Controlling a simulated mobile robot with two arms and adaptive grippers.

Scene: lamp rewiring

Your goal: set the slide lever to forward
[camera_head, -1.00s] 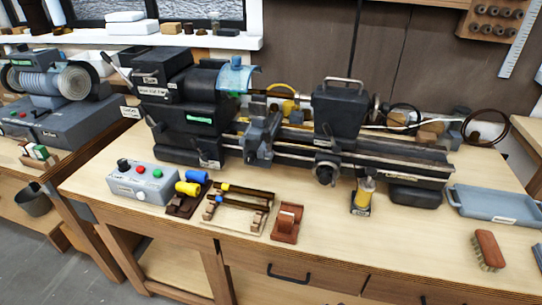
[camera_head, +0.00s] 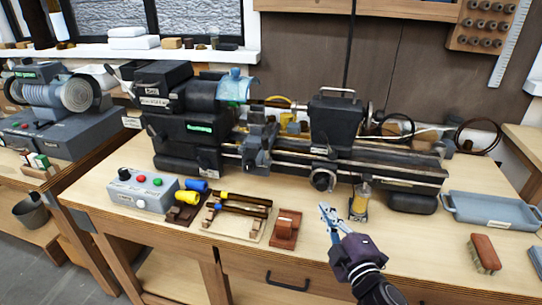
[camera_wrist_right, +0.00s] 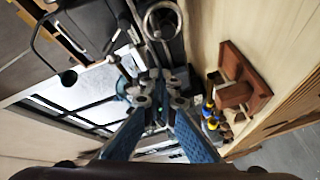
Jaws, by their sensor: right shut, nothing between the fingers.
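The black lathe (camera_head: 200,125) stands on the wooden bench. I cannot tell for sure which part is the slide lever. A lever arm (camera_head: 120,82) sticks up at the lathe's left end, and a round handwheel (camera_head: 322,180) is on the carriage front. A grey control box (camera_head: 143,190) with coloured buttons stands in front. My right gripper (camera_head: 326,212) is shut and empty, above the bench front, right of a red-brown block (camera_head: 285,229). The right wrist view shows its blue fingers (camera_wrist_right: 158,88) close together and the same block (camera_wrist_right: 243,86) to their right. My left gripper is not in view.
A small yellow oil bottle (camera_head: 361,197) stands just behind my right gripper. A blue-grey tray (camera_head: 492,211) and a brush (camera_head: 485,253) lie to the right. Dark rods on a holder (camera_head: 240,213) lie left of the block.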

